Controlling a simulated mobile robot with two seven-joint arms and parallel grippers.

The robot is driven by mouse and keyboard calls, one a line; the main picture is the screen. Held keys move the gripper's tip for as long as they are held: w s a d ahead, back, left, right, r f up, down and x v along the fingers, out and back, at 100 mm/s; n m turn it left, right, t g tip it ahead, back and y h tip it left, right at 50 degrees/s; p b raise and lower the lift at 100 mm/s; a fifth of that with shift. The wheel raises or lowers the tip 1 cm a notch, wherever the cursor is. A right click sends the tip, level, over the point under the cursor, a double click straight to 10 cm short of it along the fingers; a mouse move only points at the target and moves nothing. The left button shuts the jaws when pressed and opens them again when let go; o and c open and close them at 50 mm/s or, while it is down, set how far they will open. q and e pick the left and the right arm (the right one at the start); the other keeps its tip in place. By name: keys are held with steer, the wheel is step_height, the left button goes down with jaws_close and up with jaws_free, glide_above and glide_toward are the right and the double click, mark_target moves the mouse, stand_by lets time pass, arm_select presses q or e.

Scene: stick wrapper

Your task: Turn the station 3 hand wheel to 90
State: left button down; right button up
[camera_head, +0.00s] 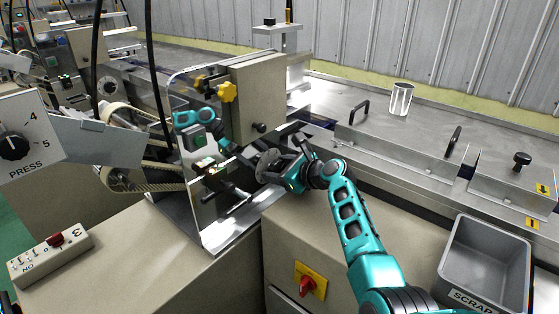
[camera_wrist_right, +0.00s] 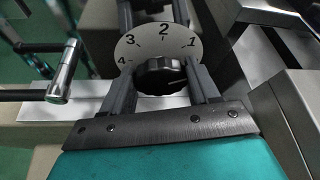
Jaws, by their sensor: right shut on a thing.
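My right gripper (camera_head: 281,168) reaches the machine's front from the right. In the right wrist view its two fingers (camera_wrist_right: 161,88) stand either side of a black ribbed knob (camera_wrist_right: 160,74) and are shut on it. Behind the knob is a pale round dial plate (camera_wrist_right: 163,42) with the numbers 1, 2, 3 and 4; the 2 is at the top. The plate also shows edge-on in the head view (camera_head: 268,161). I see no 90 and no station label on it, so I cannot tell whether this is the station 3 hand wheel. My left gripper is not in view.
A chrome crank handle (camera_wrist_right: 64,72) stands left of the gripper. A grey scrap bin (camera_head: 487,262) is at right, a switch box (camera_head: 50,254) at lower left.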

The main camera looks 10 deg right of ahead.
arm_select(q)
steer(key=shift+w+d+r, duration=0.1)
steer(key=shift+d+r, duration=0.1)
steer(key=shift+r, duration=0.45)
arm_select(e)
steer(key=shift+a+n, duration=0.1)
steer(key=shift+n, duration=0.3)
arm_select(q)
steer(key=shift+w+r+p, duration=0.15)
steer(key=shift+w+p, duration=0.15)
arm_select(e)
steer(key=o, duration=1.1)
steer(key=shift+c, duration=0.2)
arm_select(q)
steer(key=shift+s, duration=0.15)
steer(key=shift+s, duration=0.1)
arm_select(e)
steer(key=shift+s, duration=0.1)
